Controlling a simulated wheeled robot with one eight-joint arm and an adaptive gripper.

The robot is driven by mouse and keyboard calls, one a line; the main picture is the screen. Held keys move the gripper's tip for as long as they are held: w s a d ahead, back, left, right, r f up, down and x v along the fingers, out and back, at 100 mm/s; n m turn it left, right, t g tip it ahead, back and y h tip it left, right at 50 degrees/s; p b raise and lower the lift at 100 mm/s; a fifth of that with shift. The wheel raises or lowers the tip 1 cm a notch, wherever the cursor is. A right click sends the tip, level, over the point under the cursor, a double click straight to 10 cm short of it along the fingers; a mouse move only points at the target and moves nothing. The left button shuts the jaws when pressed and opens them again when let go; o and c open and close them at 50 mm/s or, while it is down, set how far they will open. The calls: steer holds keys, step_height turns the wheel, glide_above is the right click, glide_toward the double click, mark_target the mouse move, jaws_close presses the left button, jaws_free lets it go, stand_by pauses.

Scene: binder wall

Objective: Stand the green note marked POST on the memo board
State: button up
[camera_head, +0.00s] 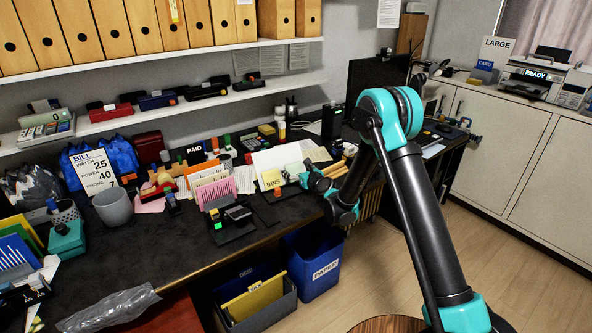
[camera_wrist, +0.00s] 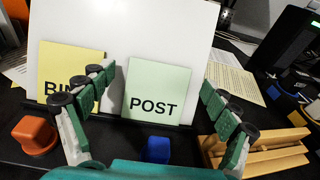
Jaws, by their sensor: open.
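The pale green note marked POST (camera_wrist: 156,92) stands upright against the white memo board (camera_wrist: 150,28), its lower edge at the board's dark ledge. A yellow note (camera_wrist: 62,62) stands to its left; my finger partly covers its lettering, but the head view shows BINS on the yellow note (camera_head: 271,178). My gripper (camera_wrist: 158,85) is open, with one finger on each side of the green note. The left finger overlaps the yellow note in the picture. I see no finger closed on the green note. In the head view my gripper (camera_head: 293,176) is in front of the memo board (camera_head: 272,158).
An orange-red block (camera_wrist: 36,132) and a blue block (camera_wrist: 158,149) lie in front of the board. A wooden rack (camera_wrist: 268,150) is close on the right. A pink file holder (camera_head: 216,193) and a black tool (camera_head: 238,212) stand left of my gripper.

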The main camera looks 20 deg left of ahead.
steer(key=v, duration=0.7)
steer(key=shift+s+d, duration=0.15)
steer(key=shift+d, duration=0.05)
stand_by(0.4)
steer(key=s+d+r+n+g+h, duration=0.1)
steer(key=s+d+r+n+h, duration=0.15)
steer(key=d+n, duration=0.35)
steer(key=s+d+r+n+g+h, duration=0.15)
steer(key=s+d+n, duration=0.25)
steer(key=d, duration=0.5)
steer(key=s+d+r+n+h, duration=0.1)
steer(key=s+d+r+n, duration=0.2)
steer(key=d, duration=0.4)
steer(key=s+d+f+n+g+h, duration=0.2)
steer(key=s+d+n, duration=0.5)
steer(key=s+d, duration=0.4)
steer(key=s+d+f+n+g+h, duration=0.2)
steer(key=s+d+n, duration=0.4)
steer(key=s+d, duration=0.5)
steer(key=shift+s+d+f+n+h, duration=0.25)
steer(key=shift+s+f+n+h, duration=0.15)
steer(key=shift+s+f+h, duration=0.6)
